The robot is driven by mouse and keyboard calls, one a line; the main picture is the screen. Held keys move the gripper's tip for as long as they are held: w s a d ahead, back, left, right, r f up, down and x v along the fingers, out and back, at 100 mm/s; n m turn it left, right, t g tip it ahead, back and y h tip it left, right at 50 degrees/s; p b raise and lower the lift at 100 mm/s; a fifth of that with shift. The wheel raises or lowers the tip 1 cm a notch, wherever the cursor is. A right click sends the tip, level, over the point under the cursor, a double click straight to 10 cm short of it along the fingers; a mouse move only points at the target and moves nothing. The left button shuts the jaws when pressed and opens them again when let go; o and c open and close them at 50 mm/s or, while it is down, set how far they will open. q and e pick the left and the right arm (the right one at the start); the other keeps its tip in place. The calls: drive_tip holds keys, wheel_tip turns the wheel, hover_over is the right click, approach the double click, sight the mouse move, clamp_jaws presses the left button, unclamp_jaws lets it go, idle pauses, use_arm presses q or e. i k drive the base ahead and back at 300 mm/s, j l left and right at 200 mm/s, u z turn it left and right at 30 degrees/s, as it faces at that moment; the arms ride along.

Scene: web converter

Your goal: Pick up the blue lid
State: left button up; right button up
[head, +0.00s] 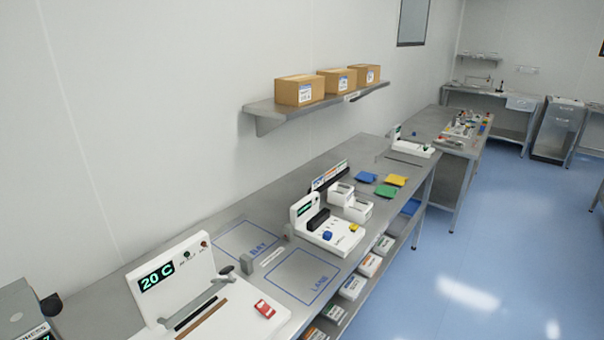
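Neither of my grippers shows in the head view. A flat blue piece (366,178) lies on the long steel bench (215,222), beside a yellow piece (396,180) and a green piece (386,191). A small blue block or cap (327,236) sits on a white device (345,241) nearer to me. A larger blue item (410,207) shows below the bench top, on the lower level. These are small in the picture, and I cannot tell which of them is the blue lid.
A white unit with a "20 C" display (157,277) stands at the near end. Outlined squares marked "BAY" (247,240) and "LANE" (302,277) are empty. Cartons (300,91) sit on a wall shelf (266,112). The blue floor (460,260) to the right is clear.

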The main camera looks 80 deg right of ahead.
sight(364, 176)
drive_tip(key=z, duration=3.25)
drive_tip(key=l+u, duration=0.1)
drive_tip(key=u, duration=2.15)
drive_tip(key=z, duration=2.25)
drive_tip(key=i+l+u, duration=0.35)
drive_tip(key=i+l, duration=0.6)
